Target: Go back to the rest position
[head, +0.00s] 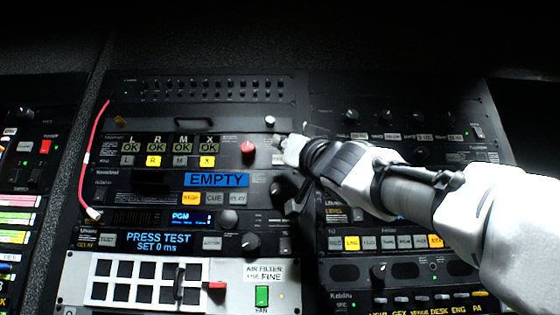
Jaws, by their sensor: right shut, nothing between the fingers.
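My right gripper (287,166) shows at the end of my white right arm, which comes in from the right. It is shut with nothing between its fingers, in front of the right edge of the middle rack, near a red knob (248,148). I cannot tell whether it touches the panel. The gripper and arm hide part of the middle rack's right edge and part of the right rack. My left gripper is not in view.
Another rack (395,120) stands behind my arm.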

